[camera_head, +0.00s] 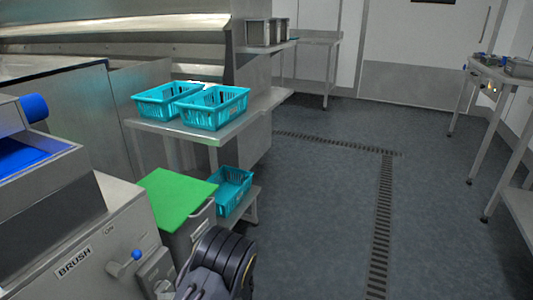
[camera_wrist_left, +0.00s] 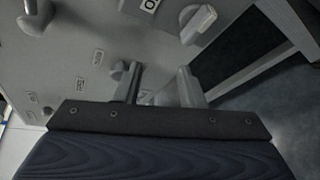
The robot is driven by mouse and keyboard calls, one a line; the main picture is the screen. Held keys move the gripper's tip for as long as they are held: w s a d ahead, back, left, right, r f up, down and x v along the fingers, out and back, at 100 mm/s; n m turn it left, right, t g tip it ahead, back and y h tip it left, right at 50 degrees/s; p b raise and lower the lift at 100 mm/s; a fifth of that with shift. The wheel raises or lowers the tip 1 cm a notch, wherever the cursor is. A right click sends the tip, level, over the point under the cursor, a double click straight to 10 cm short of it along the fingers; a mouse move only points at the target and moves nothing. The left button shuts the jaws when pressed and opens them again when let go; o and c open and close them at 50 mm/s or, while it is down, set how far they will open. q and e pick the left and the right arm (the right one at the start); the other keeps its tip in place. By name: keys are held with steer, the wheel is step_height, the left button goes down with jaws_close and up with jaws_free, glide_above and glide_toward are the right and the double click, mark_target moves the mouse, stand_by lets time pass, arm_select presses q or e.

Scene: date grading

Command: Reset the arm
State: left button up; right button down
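My left arm (camera_head: 218,265) shows as a dark, ribbed link at the bottom of the head view, in front of the machine's side and near the green lid. Its gripper is hidden or out of frame there. In the left wrist view my left gripper (camera_wrist_left: 160,84) shows two fingers standing apart with a gap between them. I see nothing held in it. The grey panel of the machine, with knobs and small labels, lies beyond the fingers. My right arm and right gripper are in neither view.
A machine labelled BRUSH (camera_head: 75,263) stands at the lower left. A green lid (camera_head: 176,199) covers a grey bin beside it. Teal crates (camera_head: 213,122) sit on a steel shelf, another crate (camera_head: 232,206) below. The floor (camera_head: 320,210) is clear up to a table (camera_head: 515,80) at right.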

arm_select(q)
steer(key=s+d+r+n+t+h, duration=0.2)
steer(key=s+d+r+n+h, duration=0.2)
steer(key=s+r+n+h, duration=1)
steer(key=s+d+r+n+t+h, duration=0.4)
steer(key=s+r+n, duration=0.55)
steer(key=n, duration=1.05)
step_height(320, 180, up, 23)
steer(key=g+p, duration=0.1)
steer(key=p, duration=2.3)
steer(key=shift+s+a+h, duration=0.25)
steer(key=shift+a+h, duration=0.05)
steer(key=shift+h, duration=0.1)
